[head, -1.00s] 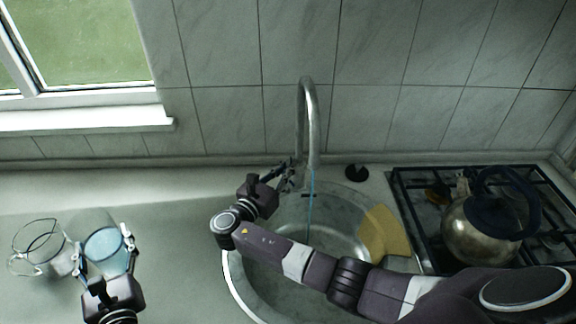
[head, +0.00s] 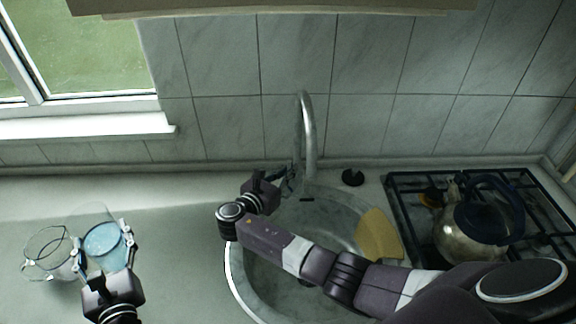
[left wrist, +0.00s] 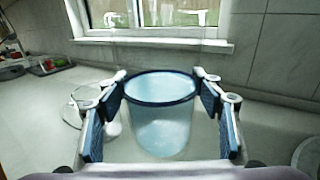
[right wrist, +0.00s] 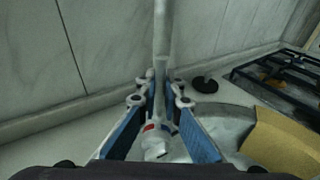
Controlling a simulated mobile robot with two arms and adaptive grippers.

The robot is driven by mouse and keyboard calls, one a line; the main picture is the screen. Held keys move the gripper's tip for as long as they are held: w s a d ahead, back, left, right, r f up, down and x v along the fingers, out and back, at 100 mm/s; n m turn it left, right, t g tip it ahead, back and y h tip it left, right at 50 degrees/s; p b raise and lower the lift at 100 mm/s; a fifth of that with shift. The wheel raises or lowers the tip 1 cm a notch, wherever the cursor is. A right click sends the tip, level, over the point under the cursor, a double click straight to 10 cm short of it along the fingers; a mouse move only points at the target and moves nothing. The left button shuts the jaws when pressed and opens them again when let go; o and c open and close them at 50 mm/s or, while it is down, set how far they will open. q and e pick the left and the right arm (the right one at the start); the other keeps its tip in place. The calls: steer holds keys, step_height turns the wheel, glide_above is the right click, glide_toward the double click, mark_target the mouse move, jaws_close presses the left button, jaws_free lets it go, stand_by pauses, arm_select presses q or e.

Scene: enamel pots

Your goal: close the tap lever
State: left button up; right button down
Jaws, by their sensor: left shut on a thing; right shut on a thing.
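The metal tap (head: 306,130) stands behind the sink, its tall spout curving over. My right gripper (head: 288,180) is at the tap's lower part. In the right wrist view its blue-padded fingers close around the upright tap lever (right wrist: 160,88), above a base with a red and blue mark (right wrist: 156,128). The lever is mostly hidden in the head view. No water stream shows under the spout. My left gripper (head: 105,250) is shut on a clear glass (left wrist: 160,120) of bluish water, upright over the counter at the left.
An empty glass jug (head: 50,255) stands left of the held glass. The round sink (head: 240,280) has a yellow cloth (head: 379,236) on its right rim. A kettle (head: 470,235) sits on the hob at right. A small black object (head: 352,178) lies behind the sink.

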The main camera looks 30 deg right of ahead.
steer(key=shift+w+r, duration=0.1)
steer(key=shift+r, duration=0.05)
steer(key=c, duration=2.1)
jaws_free()
steer(key=v, duration=1.2)
